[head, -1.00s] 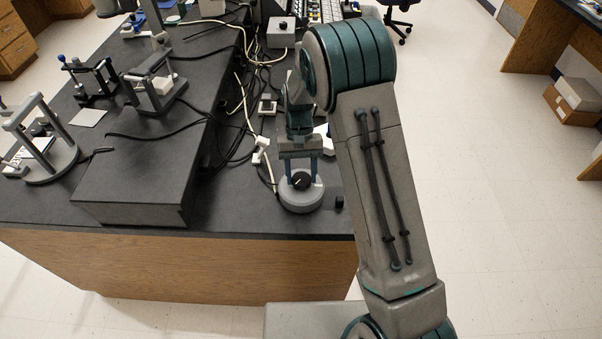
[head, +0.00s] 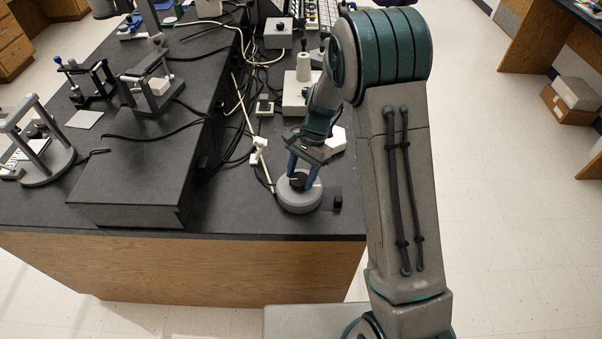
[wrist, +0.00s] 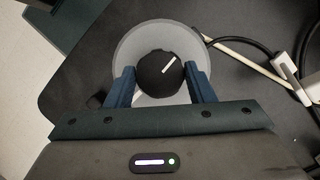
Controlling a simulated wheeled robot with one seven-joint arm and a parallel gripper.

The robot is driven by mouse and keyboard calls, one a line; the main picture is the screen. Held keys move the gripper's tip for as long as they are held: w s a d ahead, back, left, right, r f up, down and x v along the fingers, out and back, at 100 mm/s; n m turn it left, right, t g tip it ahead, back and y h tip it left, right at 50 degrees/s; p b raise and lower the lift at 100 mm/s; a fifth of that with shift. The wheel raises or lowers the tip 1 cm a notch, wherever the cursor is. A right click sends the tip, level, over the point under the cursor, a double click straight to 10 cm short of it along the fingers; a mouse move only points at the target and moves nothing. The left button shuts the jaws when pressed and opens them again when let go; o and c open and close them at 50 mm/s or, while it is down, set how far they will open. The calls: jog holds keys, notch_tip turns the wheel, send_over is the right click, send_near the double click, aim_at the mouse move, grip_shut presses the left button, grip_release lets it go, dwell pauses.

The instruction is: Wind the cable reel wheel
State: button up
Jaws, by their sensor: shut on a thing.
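The cable reel wheel appears to be the round grey base (head: 298,199) with a black knob (head: 299,181) on top, near the bench's front edge. In the wrist view, the black knob (wrist: 160,73) carries a white pointer line slanting to the upper right, and the grey disc (wrist: 130,45) surrounds it. My gripper (head: 304,170) comes down over it from above, tilted. In the wrist view my gripper (wrist: 160,85) has its two blue fingers on either side of the knob, shut on it. The finger contact is partly hidden in the head view.
A raised dark block (head: 140,190) stands left of the wheel. A small black cube (head: 338,202) sits just right of it. White connectors and cables (head: 258,150) lie behind to the left. Metal fixtures (head: 150,85) stand at the far left.

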jog(key=shift+m, duration=0.4)
jog(key=o, duration=1)
jog(key=shift+c, duration=0.2)
jog(key=v, duration=1.3)
jog(key=shift+d+r, duration=0.25)
jog(key=shift+r, duration=0.15)
jog(key=shift+s, duration=0.1)
jog(key=shift+r, duration=0.1)
